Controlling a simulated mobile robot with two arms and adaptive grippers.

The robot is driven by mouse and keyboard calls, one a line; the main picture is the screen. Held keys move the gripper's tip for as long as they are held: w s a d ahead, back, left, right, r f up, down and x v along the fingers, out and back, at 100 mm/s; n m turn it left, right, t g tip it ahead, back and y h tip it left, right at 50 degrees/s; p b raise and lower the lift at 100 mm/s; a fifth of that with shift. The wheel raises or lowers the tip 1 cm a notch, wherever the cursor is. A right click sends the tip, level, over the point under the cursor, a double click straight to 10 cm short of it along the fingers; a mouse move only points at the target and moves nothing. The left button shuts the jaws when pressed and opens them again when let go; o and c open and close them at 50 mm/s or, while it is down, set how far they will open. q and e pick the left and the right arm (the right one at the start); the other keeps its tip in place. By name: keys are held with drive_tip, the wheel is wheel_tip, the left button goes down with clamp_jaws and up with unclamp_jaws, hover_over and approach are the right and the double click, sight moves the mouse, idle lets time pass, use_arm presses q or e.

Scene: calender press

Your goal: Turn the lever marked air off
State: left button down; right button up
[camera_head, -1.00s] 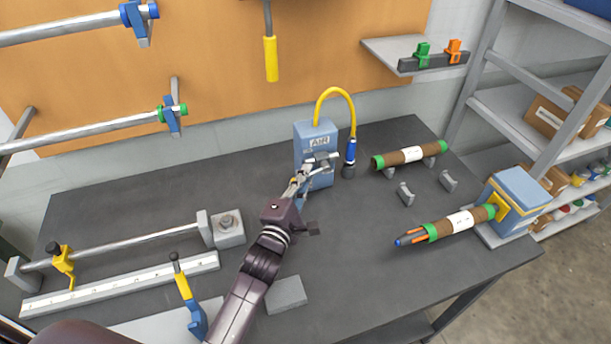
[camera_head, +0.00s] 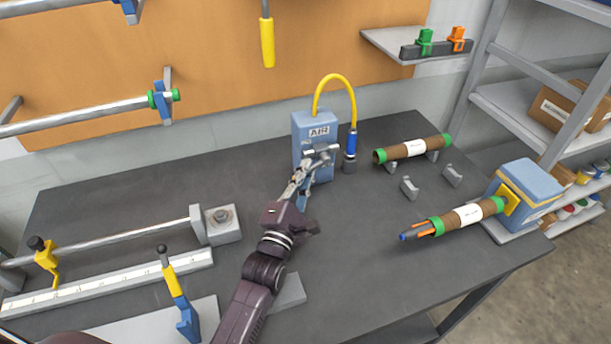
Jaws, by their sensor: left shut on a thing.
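The blue box marked AIR (camera_head: 306,128) stands upright at the back of the dark table. A grey metal lever (camera_head: 327,149) shows on its front, pointing to the right. My left gripper (camera_head: 318,161) is at the front of the box, with its fingers shut on the lever. The fingers hide part of the lever and of the box front, so the exact grip is hard to see. My right gripper is not in view.
A yellow hose (camera_head: 337,76) arches from the box to a blue nozzle (camera_head: 351,143) close on its right. A brown roll (camera_head: 412,149) rests on supports further right. Another roll (camera_head: 468,216) sits in a blue block (camera_head: 530,180). A ruled bar (camera_head: 110,283) lies front left.

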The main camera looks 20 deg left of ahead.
use_arm(q)
drive_tip(key=c, duration=2)
unclamp_jaws()
